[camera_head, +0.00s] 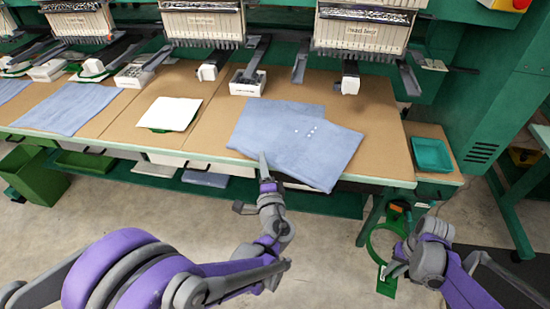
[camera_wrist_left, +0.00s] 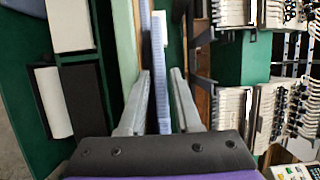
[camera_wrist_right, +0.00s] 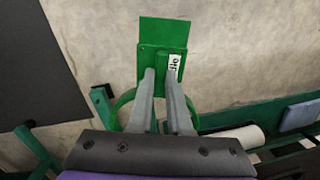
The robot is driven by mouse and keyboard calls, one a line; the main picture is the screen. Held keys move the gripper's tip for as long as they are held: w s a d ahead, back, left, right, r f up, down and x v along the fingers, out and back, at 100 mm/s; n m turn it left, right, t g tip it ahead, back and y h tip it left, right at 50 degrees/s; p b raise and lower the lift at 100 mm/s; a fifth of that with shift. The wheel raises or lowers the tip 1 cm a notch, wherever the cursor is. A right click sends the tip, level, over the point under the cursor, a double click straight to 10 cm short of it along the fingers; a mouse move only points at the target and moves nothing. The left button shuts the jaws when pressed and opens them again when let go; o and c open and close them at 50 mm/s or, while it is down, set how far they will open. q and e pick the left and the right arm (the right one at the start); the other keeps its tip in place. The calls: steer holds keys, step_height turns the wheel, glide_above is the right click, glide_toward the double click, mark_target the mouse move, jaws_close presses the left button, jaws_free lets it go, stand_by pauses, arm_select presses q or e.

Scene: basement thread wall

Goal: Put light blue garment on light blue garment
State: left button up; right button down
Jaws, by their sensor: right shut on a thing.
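On the brown table (camera_head: 384,115), a folded light blue garment (camera_head: 318,165) lies askew, overlapping another light blue layer (camera_head: 262,115); I cannot tell for certain that they are separate. The front corner reaches over the table's front edge. My left gripper (camera_head: 264,168) is at that front edge. In the left wrist view, its fingers (camera_wrist_left: 158,85) stand apart, with the light blue edge (camera_wrist_left: 159,50) between them. My right gripper (camera_head: 398,268) is away from the garments, low at the right, shut on a green hoop (camera_head: 386,284), which also shows in the right wrist view (camera_wrist_right: 163,33).
Another light blue garment (camera_head: 68,108) lies on the table at the left, with a white sheet (camera_head: 170,114) between. Embroidery heads (camera_head: 360,33) overhang the back. A teal tray (camera_head: 432,154) sits at the right end. A green bin (camera_head: 32,178) stands at the left.

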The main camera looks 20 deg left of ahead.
arm_select(q)
steer(key=v, duration=0.8)
steer(key=s+a+f+n+g+h, duration=0.2)
steer(key=s+a+f+n+g, duration=0.2)
steer(key=s+f+n+g, duration=0.45)
steer(key=s+d+n+g+h, duration=0.2)
steer(key=s+d+h, duration=0.6)
steer(key=s, duration=0.3)
steer(key=shift+s+n, duration=0.15)
steer(key=shift+n, duration=0.2)
steer(key=shift+d, duration=0.15)
